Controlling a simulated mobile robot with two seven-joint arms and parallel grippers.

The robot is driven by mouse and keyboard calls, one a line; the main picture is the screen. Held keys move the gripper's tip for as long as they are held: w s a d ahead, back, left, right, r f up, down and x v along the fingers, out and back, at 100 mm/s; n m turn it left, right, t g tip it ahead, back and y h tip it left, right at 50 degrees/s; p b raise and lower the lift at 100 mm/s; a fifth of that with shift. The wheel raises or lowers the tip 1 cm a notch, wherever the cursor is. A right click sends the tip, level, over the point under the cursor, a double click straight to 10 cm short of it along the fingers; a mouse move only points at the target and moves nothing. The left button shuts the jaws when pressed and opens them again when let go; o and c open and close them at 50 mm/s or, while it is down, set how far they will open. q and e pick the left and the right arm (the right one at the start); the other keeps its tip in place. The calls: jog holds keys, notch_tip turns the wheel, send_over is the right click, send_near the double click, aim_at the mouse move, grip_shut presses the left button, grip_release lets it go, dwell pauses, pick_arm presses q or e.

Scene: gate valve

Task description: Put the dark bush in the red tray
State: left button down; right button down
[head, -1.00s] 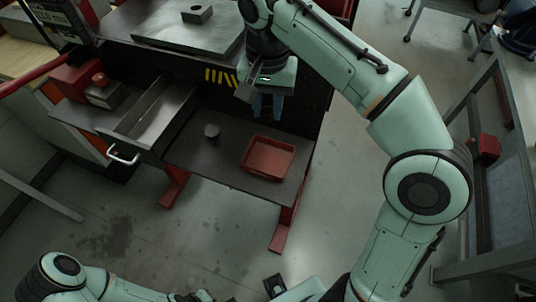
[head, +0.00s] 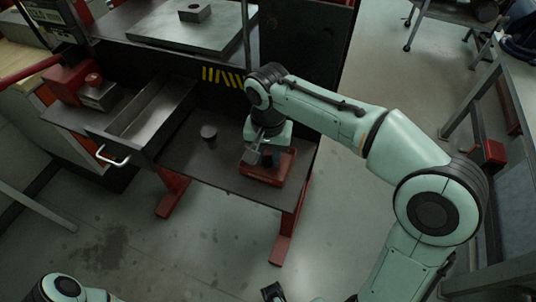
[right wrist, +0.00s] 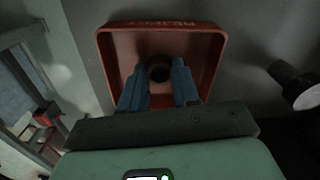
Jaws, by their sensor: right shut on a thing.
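My right gripper (head: 270,158) is low over the red tray (head: 262,174) on the lower shelf. In the right wrist view its two blue fingers (right wrist: 160,88) are closed on the dark bush (right wrist: 159,72), a dark ring with a hollow centre. The bush is over the tray's floor, inside the outline of the red tray (right wrist: 104,62); whether it touches the floor I cannot tell. In the head view the bush is hidden by the gripper.
A dark round piece (head: 208,132) stands on the shelf left of the tray. An open metal drawer (head: 150,112) with a white handle is further left. A grey block (head: 195,12) sits on the plate above. Shelf space between drawer and tray is otherwise clear.

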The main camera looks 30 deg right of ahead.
aim_at(268, 158)
jog(key=shift+f, duration=0.15)
pick_arm(q)
jog(key=shift+f, duration=0.1)
pick_arm(e)
jog(key=c, duration=0.8)
grip_release()
pick_arm(q)
jog(key=r+p, duration=0.1)
jog(key=w+r+p, duration=0.1)
jog(key=r+p, duration=0.1)
jog(key=shift+w+r, duration=0.15)
jog(key=shift+r, duration=0.1)
pick_arm(e)
notch_tip(268, 158, up, 12)
jog(key=shift+r, duration=0.25)
jog(key=shift+f, duration=0.1)
